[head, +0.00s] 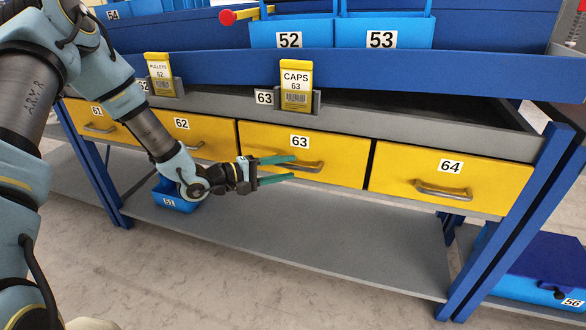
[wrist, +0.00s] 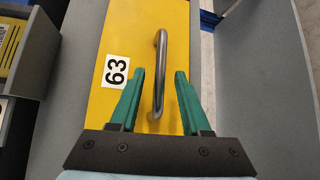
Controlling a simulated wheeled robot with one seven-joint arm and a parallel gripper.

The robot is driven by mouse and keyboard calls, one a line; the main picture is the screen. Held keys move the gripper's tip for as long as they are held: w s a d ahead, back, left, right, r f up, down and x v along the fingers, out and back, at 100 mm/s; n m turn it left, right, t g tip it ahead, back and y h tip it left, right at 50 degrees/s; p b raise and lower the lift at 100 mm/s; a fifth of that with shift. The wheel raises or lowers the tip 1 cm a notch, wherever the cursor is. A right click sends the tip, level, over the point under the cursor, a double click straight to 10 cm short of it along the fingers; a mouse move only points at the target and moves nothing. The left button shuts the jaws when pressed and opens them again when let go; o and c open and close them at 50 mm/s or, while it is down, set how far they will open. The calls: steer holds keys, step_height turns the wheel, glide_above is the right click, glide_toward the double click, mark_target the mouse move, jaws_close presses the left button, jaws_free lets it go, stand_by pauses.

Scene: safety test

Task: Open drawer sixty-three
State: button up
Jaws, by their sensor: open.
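Drawer sixty-three (head: 345,160) is a yellow front with a white 63 label, in the row under the workbench top. It looks shut, flush with its neighbours. Its grey bar handle (head: 312,168) is in the middle of the front. My gripper (head: 293,169) is open in front of the drawer, its green fingers pointing at the handle. In the wrist view the handle (wrist: 160,65) runs lengthwise, with its near end between the two green fingers (wrist: 160,75). I see a gap on each side of the handle; neither finger appears to touch it.
Yellow drawers 62 (head: 200,135) and 64 (head: 450,178) flank it. A yellow CAPS 63 card (head: 296,85) stands above. A grey lower shelf (head: 300,232) lies below, with a blue bin (head: 174,197) behind my wrist. The floor in front is clear.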

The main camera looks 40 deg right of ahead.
steer(key=shift+x, duration=1.25)
steer(key=shift+c, duration=0.4)
jaws_close()
